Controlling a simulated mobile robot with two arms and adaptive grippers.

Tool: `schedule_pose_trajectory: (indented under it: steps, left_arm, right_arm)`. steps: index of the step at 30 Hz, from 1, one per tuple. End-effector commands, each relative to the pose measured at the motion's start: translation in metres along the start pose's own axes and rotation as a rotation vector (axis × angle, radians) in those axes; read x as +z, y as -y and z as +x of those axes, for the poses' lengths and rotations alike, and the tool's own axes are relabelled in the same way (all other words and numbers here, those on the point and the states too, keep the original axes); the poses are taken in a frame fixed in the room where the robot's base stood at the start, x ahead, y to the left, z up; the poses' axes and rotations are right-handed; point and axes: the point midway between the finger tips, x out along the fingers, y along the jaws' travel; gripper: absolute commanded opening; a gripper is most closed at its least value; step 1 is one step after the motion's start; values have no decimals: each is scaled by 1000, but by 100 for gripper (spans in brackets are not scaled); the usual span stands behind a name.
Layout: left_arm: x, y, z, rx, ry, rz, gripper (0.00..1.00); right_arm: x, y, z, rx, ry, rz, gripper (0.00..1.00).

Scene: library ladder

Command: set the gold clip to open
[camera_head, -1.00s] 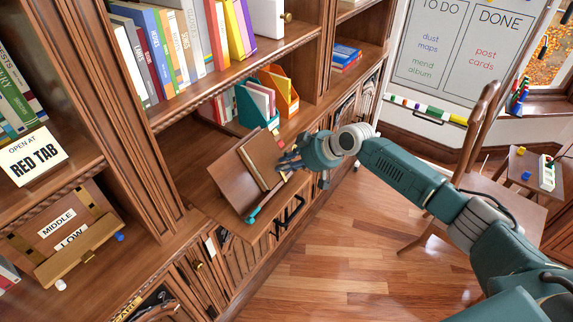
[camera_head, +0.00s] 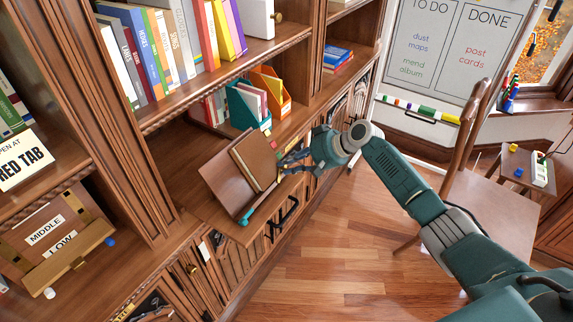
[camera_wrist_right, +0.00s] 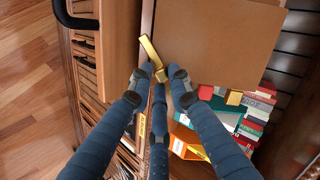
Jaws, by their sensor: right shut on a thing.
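A brown book (camera_head: 253,162) leans on a tilted wooden book stand (camera_head: 222,177) on the pulled-out shelf. The gold clip (camera_wrist_right: 149,50) is a small flat piece at the book's lower edge in the right wrist view, set at a slant. My right gripper (camera_wrist_right: 158,76) has its blue fingers closed together around the clip's near end. In the head view my right gripper (camera_head: 289,162) is at the right edge of the book, where its fingers hide most of the clip. My left gripper is not in view.
A teal file holder (camera_head: 246,112) and an orange one (camera_head: 271,92) stand behind. A sign (camera_head: 22,160) reads "RED TAB". A wooden chair (camera_head: 462,180) stands at the right; the floor between is clear.

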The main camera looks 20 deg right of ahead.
Motion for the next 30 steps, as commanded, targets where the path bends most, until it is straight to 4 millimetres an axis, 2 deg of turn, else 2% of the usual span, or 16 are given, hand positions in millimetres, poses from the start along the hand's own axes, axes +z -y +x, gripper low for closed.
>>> schedule_pose_trajectory:
  steps: [15, 30]
  left_arm:
    - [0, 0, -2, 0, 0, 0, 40]
    - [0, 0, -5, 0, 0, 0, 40]
  right_arm:
    - [5, -18, 1, -84, 3, 442, 0]
    - [7, -27, 1, -116, -2, 620, 0]
